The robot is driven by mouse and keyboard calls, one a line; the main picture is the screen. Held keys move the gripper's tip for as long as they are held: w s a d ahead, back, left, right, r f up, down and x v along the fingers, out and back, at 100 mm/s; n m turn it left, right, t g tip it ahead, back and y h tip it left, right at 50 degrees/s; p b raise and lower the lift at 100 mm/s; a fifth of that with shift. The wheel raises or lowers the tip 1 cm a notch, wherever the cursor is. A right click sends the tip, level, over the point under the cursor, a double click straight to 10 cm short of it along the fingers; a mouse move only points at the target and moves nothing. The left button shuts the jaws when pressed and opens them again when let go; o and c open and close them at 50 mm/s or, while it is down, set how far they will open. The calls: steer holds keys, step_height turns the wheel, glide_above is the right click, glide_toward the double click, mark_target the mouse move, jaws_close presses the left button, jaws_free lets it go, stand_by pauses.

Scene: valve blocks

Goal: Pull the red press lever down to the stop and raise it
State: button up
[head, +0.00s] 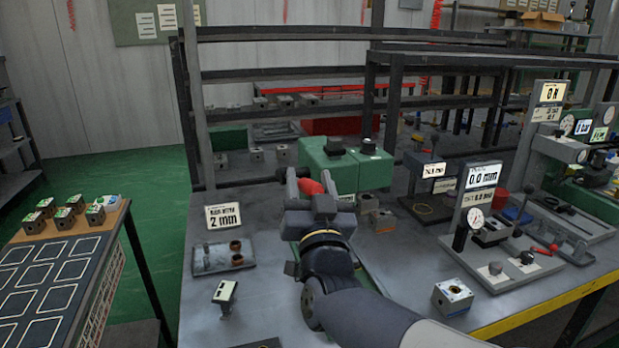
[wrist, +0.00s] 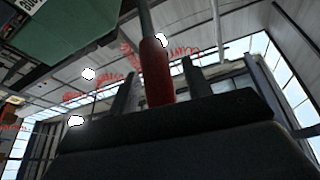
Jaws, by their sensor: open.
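The red press lever grip (head: 311,187) is up at the left side of the green press (head: 345,168). My gripper (head: 311,184) is open around it, one finger on each side. In the wrist view the red grip (wrist: 157,72) stands between the two spread fingers of my gripper (wrist: 158,88), with its grey rod (wrist: 146,18) running up from it. Gaps show on both sides of the grip, so the fingers do not appear shut on it. My arm hides the lower front of the press.
A 2 mm sign (head: 223,216) and a tray with brown rings (head: 224,256) stand left of my arm. A valve block (head: 452,297) and a dial gauge stand (head: 478,205) are to the right. A rack (head: 64,262) with several blocks is at far left.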

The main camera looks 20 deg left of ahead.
steer(key=shift+w+a+r, duration=0.1)
steer(key=shift+w, duration=0.2)
steer(key=shift+c, duration=0.6)
jaws_close()
